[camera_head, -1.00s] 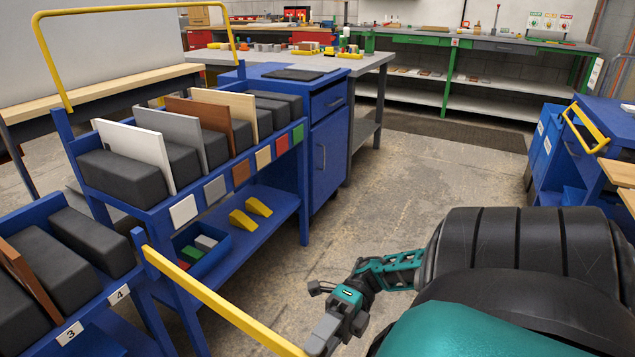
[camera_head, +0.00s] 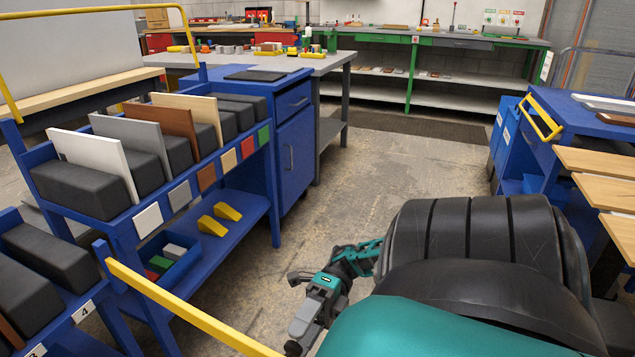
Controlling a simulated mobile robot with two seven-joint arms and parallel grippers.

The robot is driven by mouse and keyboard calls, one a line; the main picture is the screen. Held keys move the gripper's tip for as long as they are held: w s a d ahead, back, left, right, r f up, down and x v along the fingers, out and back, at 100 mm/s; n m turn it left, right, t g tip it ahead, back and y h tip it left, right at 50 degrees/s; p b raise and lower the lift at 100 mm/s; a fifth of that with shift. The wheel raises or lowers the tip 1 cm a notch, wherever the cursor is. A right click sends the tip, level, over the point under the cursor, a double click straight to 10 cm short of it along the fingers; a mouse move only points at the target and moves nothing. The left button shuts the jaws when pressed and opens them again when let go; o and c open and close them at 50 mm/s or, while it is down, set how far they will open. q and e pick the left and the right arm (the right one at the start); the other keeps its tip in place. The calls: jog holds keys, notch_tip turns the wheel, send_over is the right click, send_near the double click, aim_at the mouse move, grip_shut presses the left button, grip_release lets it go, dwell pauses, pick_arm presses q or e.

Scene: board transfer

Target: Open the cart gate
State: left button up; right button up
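The blue cart (camera_head: 123,232) stands at the left with slotted boards on its top deck. Its gate, a yellow bar (camera_head: 185,308), runs from a blue post (camera_head: 103,252) at the cart's near corner down and right to the bottom edge of the picture. The far end of the bar is cut off. My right gripper (camera_head: 294,346) is at the bottom centre, close to where the bar leaves the picture. Its fingertips are at the picture's edge, so I cannot tell whether it is open or holds the bar. My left gripper is not in view.
Another blue rack (camera_head: 78,313) with dark blocks stands at the lower left. A blue cart with a yellow handle (camera_head: 541,117) and wooden boards (camera_head: 608,160) is at the right. The concrete floor (camera_head: 390,165) between is clear. Benches line the back.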

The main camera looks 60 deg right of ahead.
pick_arm(q)
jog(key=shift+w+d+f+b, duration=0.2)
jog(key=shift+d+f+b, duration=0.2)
jog(key=shift+b, duration=0.7)
pick_arm(e)
jog(key=d, duration=1)
jog(key=shift+s, duration=0.1)
